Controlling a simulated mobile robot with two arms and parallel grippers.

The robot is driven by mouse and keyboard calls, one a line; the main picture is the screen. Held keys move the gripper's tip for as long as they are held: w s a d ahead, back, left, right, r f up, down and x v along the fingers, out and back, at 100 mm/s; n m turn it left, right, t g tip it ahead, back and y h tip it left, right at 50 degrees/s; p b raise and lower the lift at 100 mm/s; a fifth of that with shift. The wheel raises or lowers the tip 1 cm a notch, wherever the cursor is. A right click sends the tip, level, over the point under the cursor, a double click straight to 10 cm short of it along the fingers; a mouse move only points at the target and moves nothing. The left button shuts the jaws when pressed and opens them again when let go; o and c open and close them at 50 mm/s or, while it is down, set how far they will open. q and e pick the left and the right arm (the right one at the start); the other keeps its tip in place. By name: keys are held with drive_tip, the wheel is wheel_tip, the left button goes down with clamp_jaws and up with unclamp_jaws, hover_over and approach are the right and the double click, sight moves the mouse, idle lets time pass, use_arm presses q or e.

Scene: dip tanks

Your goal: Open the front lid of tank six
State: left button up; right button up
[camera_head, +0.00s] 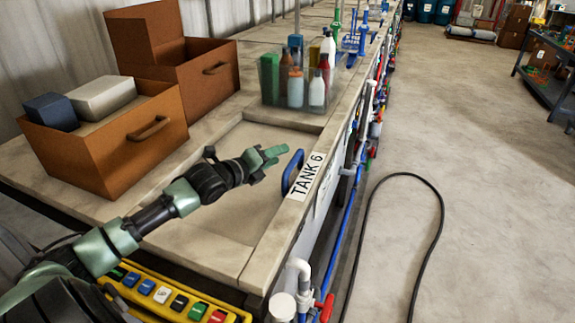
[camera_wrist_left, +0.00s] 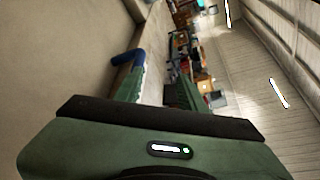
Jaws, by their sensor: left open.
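The front lid of tank six (camera_head: 225,205) is a beige panel lying flat in the counter top, shut as far as I can see. Its blue handle (camera_head: 292,172) stands at the lid's right edge, beside the white TANK 6 label (camera_head: 306,177). My left gripper (camera_head: 271,158) is above the lid, just left of the handle and near its top. Its green fingers are open and empty. In the left wrist view, the blue handle (camera_wrist_left: 127,57) shows close to the tip of one finger, not clearly between the fingers. My right gripper is not in view.
Two brown boxes (camera_head: 112,160) with handles stand left of the lid. A clear bin of bottles (camera_head: 268,80) stands behind it. A yellow button panel (camera_head: 170,297) is at the front. Pipes and valves run along the tank side; a black hose (camera_head: 440,205) lies on the floor.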

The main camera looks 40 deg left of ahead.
sight(291, 162)
use_arm(q)
wheel_tip(291, 162, down, 5)
drive_tip(key=b, duration=0.4)
drive_tip(key=shift+w, duration=0.25)
drive_tip(key=shift+w+d+r, duration=0.1)
drive_tip(key=shift+w, duration=0.2)
drive_tip(key=p+x, duration=0.1)
drive_tip(key=x, duration=0.4)
drive_tip(key=shift+w+p, duration=0.3)
drive_tip(key=shift+w+d+f, duration=0.15)
drive_tip(key=shift+w+f, duration=0.2)
drive_tip(key=shift+w, duration=0.15)
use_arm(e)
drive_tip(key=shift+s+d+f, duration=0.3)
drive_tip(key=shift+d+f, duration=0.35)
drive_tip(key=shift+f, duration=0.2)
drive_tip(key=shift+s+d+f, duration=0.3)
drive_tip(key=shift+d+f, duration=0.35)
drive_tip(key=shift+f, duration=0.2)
use_arm(q)
clamp_jaws()
